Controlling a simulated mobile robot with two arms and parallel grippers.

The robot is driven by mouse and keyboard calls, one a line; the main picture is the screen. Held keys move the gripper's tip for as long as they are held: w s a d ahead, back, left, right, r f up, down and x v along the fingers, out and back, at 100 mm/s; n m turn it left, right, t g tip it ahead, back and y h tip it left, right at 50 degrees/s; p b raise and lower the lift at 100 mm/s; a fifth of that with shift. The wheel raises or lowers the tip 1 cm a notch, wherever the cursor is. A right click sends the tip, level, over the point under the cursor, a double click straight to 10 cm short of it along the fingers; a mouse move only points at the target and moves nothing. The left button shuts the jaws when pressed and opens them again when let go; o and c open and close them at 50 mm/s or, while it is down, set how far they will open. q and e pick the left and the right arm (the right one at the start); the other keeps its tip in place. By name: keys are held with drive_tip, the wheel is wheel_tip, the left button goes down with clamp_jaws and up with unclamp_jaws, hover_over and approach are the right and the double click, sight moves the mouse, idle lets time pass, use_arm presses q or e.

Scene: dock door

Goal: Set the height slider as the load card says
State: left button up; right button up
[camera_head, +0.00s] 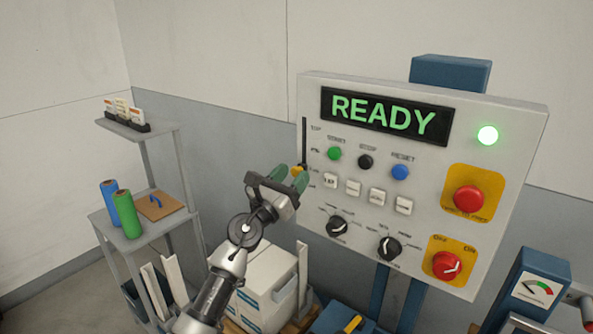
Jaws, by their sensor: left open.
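The height slider is a dark vertical slot (304,140) at the left edge of the control panel (470,128), with a yellow knob (296,171) low on it. My left gripper (289,181) is open, with its green-tipped fingers at the knob. The fingers partly cover the knob, and I cannot tell whether they touch it. The small marks beside the slot are too small to read. Several cards stand in a dark holder (128,121) on the shelf top; I cannot read them or tell if one is the load card. My right gripper is not in view.
The panel display (386,116) reads READY and a green lamp (487,135) is lit. Buttons, two dark dials, a red stop button (468,199) and a red rotary switch (446,265) are nearby. White boxes (262,288) stand below my arm. A grey shelf (140,238) is at left.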

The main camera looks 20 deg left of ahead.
use_arm(q)
drive_tip(key=shift+x, duration=0.9)
drive_tip(key=shift+c, duration=0.2)
clamp_jaws()
